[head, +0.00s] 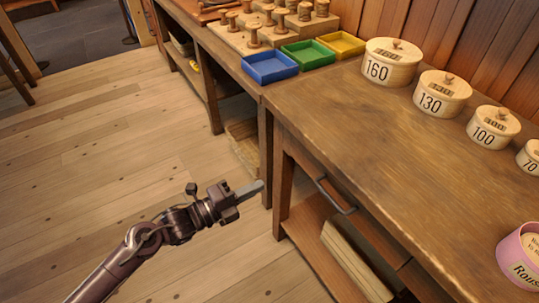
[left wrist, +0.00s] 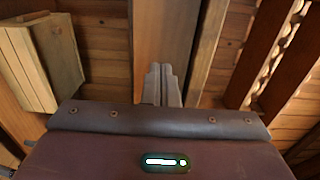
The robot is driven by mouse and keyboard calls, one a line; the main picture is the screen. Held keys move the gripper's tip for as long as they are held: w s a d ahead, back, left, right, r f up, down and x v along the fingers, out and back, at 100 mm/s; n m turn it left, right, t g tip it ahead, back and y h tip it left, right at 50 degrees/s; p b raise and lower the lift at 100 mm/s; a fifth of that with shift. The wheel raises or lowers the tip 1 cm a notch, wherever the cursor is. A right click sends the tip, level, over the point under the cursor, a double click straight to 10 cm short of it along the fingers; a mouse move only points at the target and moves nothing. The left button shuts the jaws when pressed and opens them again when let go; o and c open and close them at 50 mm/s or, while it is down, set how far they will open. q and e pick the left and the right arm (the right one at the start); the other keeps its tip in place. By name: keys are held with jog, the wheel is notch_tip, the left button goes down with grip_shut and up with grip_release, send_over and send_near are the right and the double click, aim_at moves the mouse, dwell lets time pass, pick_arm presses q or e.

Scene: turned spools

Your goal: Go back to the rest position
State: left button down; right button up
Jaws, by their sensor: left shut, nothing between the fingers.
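My left gripper (head: 251,190) is shut and empty. In the head view it is over the wooden floor, to the left of the workbench (head: 330,120) and below the level of its top. Its fingers point right, towards the bench leg and drawer side. In the left wrist view the two grey fingers (left wrist: 160,85) lie together, with wooden parts of the bench behind them. My right gripper is not in the head view.
Round lidded boxes marked 160 (head: 388,66), 130 (head: 440,96) and 100 (head: 492,128) stand along the bench back. Blue (head: 270,68), green (head: 307,55) and yellow (head: 341,44) trays sit beside wooden spools (head: 254,38). A drawer handle (head: 335,198) sticks out.

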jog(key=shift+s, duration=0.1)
pick_arm(q)
jog(key=a+f+n+y, duration=0.4)
jog(key=f+n, duration=0.2)
jog(key=f, duration=0.3)
jog(key=a+f+n+y, duration=0.35)
jog(key=f+n, duration=0.25)
jog(key=f, duration=0.4)
jog(key=s+a+f+n+g+y, duration=0.2)
jog(key=s+a+f+n+y, duration=0.15)
jog(key=s+f+n, duration=0.45)
jog(key=s+a+f+n+g+y, duration=0.25)
jog(key=s+f+n+g, duration=0.35)
jog(key=s+f, duration=0.85)
jog(key=s+a+r+g+y+p, duration=0.1)
jog(key=s+a+r+p, duration=0.1)
jog(key=s+p, duration=1)
jog(key=s, duration=0.4)
jog(key=shift+a+r+g+p, duration=0.15)
jog(key=shift+a+g+p, duration=0.05)
jog(key=shift+g+p, duration=0.1)
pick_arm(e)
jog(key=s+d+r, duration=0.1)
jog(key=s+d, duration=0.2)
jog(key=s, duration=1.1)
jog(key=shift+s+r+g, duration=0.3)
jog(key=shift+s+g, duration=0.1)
